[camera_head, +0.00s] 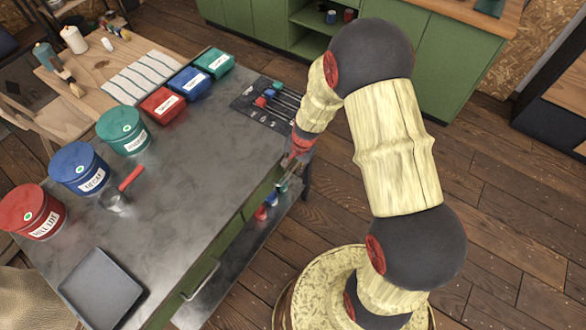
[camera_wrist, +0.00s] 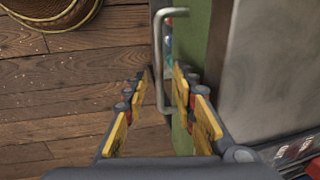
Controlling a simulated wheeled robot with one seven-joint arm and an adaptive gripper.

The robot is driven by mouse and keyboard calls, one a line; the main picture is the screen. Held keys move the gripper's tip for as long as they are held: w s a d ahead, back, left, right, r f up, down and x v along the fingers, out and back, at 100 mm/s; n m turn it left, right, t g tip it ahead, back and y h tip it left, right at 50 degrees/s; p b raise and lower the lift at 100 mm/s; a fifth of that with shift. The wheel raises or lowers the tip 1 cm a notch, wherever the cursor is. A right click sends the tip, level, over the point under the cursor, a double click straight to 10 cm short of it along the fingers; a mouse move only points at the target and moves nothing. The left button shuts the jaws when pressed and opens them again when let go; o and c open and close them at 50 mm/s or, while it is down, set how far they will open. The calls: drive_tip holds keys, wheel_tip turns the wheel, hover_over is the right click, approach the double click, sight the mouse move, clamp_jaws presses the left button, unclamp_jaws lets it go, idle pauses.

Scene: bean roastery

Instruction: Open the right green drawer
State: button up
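The right green drawer front (camera_head: 262,194) is set in the long side of the metal-topped table and looks closed. In the wrist view, a green front (camera_wrist: 196,40) with a pale metal bar handle (camera_wrist: 157,45) lies ahead of my gripper (camera_wrist: 160,80). My gripper is open. Its fingertips are on either side of the handle's lower end, with one finger on the drawer side; I cannot tell whether they touch. In the head view my gripper (camera_head: 290,160) is beside the table edge, partly hidden by my arm. Another drawer handle (camera_head: 200,281) shows nearer the front.
The metal tabletop (camera_head: 190,200) bears red, blue and green tubs, small boxes, a grey tray (camera_head: 100,289) and a dark mat with tools (camera_head: 268,104). A lower shelf (camera_head: 240,250) holds small coloured items. Wooden floor to the right is mostly clear; green cabinets (camera_head: 435,60) stand behind.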

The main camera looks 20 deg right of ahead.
drive_tip(key=shift+f, duration=0.2)
drive_tip(key=shift+c, duration=1)
clamp_jaws()
